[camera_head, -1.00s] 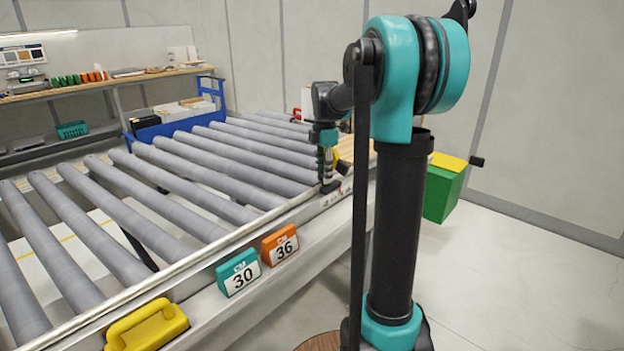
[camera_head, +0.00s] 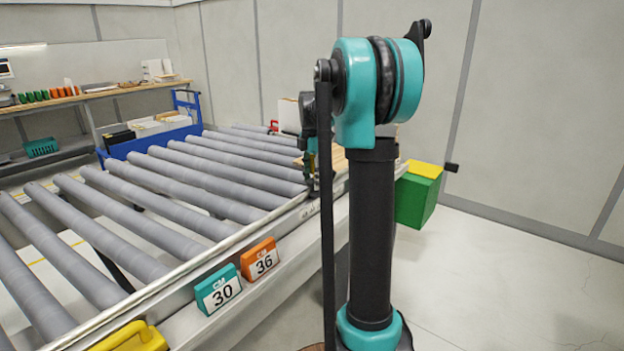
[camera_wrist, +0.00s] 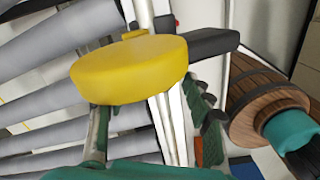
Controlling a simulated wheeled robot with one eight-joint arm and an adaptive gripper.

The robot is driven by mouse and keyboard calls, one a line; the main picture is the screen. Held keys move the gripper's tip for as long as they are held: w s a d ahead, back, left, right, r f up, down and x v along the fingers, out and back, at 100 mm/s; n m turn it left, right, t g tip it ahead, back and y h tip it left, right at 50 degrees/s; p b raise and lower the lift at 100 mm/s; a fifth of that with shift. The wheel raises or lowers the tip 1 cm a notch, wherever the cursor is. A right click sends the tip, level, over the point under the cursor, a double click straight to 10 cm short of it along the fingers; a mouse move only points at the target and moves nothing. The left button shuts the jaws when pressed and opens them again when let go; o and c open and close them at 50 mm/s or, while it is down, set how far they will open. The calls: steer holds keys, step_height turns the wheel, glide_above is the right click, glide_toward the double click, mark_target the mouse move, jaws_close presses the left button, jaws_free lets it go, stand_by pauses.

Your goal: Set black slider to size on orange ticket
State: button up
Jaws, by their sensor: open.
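The orange ticket (camera_head: 260,259) reads "CM 36" and hangs on the front rail, right of the teal ticket (camera_head: 218,289) reading "CM 30". My gripper (camera_head: 312,168) is over the far end of the rail, partly hidden by my arm. A small dark piece at the rail below it may be the black slider; it blends with the fingertips. In the wrist view my gripper (camera_wrist: 155,118) is open, with green fingers left and right. A yellow rounded block (camera_wrist: 130,70) with a black bar (camera_wrist: 212,42) fills the view ahead and overlaps the fingers. Contact cannot be told.
Grey rollers (camera_head: 190,180) fill the table. A yellow-handled piece (camera_head: 130,338) sits at the rail's near end. A green box with a yellow top (camera_head: 418,198) stands right of my arm. A blue cart (camera_head: 150,140) and a workbench (camera_head: 95,97) stand behind.

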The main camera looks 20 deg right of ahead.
mark_target(312, 180)
steer(key=shift+r, duration=0.1)
step_height(312, 180, up, 12)
stand_by(0.5)
